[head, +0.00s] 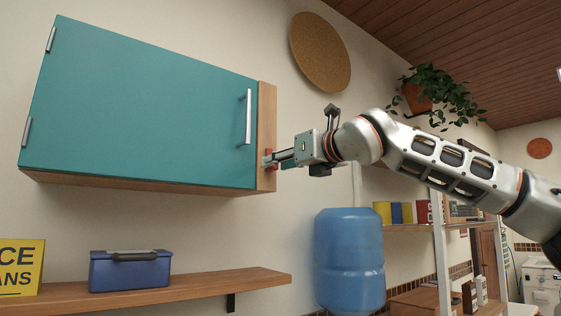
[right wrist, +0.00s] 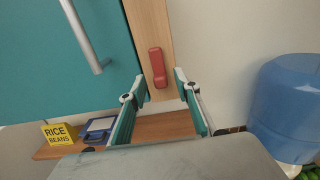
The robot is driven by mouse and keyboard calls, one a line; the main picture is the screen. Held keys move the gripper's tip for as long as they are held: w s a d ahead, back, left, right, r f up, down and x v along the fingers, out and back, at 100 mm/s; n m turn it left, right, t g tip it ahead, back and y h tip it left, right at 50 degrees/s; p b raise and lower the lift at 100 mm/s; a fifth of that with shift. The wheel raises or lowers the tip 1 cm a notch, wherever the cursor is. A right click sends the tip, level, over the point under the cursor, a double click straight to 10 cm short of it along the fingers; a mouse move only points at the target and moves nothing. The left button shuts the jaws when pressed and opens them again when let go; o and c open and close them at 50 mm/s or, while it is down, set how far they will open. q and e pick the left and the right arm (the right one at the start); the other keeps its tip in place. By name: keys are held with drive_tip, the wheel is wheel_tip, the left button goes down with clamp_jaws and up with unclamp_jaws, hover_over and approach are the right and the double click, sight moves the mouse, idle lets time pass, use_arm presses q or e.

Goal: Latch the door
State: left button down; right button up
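The teal cabinet door (head: 150,105) with its silver bar handle (head: 248,117) looks closed, flush beside the wooden side strip (head: 266,110). A red latch (right wrist: 157,68) is mounted on that strip. In the right wrist view it lies along the strip and does not cross onto the door. In the head view the latch is mostly hidden behind my fingertips. My right gripper (head: 272,160) is at the strip's lower part. In the right wrist view its fingers (right wrist: 160,84) are spread, one on each side of the latch's lower end, with nothing held. Contact cannot be told. My left gripper is not in view.
Below the cabinet a wooden shelf (head: 200,290) holds a blue box (head: 130,272) and a yellow rice and beans box (head: 20,268). A blue water bottle (head: 349,262) stands below my right arm. A potted plant (head: 420,95) hangs above the arm.

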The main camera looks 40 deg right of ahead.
clamp_jaws()
idle(0.4)
drive_tip(key=n, duration=1.2)
drive_tip(key=n+b, duration=0.1)
drive_tip(key=n, duration=0.4)
drive_tip(key=shift+a+f+n, duration=0.25)
drive_tip(key=shift+n, duration=0.15)
drive_tip(key=shift+w, duration=0.1)
idle(0.3)
